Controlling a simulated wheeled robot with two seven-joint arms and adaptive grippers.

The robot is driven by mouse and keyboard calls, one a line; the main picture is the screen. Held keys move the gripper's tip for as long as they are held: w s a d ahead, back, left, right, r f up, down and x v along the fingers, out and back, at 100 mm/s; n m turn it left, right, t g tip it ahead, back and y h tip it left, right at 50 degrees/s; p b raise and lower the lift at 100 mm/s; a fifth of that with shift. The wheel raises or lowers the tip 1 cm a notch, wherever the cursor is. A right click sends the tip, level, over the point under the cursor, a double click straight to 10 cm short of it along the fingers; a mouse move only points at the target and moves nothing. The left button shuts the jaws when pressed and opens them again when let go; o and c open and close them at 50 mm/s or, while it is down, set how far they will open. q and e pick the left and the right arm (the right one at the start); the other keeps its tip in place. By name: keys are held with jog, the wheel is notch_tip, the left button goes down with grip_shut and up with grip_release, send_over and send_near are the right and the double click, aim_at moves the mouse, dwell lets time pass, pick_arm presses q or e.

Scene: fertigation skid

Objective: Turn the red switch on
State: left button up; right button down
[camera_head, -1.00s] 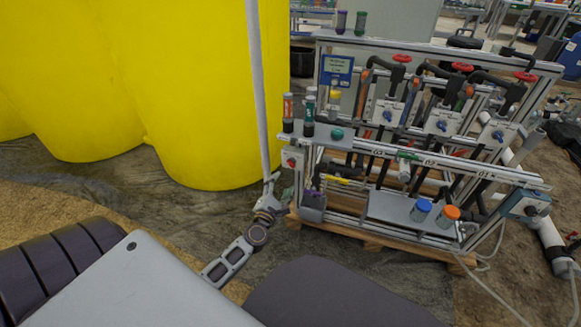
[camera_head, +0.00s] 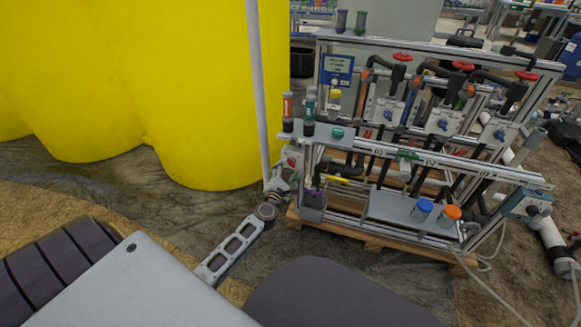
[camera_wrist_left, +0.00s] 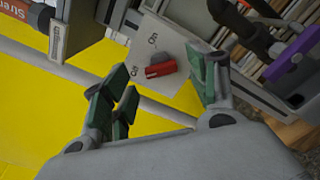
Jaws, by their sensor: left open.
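The red switch (camera_wrist_left: 160,69) is a small red knob on a light grey plate (camera_wrist_left: 160,45) in the left wrist view. Small markings show on the plate beside it. My left gripper (camera_wrist_left: 163,92) is open, with its green-padded fingers on either side of the switch and apart from it. In the head view my left gripper (camera_head: 282,172) is at the left end of the skid frame and partly covers the switch box there. My right gripper does not show.
The skid (camera_head: 400,165) carries pipes, red valve handles, blue knobs and bottles with blue (camera_head: 424,206) and orange (camera_head: 452,212) caps. A pale upright pole (camera_head: 258,95) stands just behind my left gripper. Large yellow tanks (camera_head: 190,90) fill the left. A purple handle (camera_wrist_left: 290,55) lies right of the switch.

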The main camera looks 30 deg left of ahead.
aim_at(291, 164)
pick_arm(q)
jog(key=shift+x, duration=1.6)
jog(key=c, duration=1)
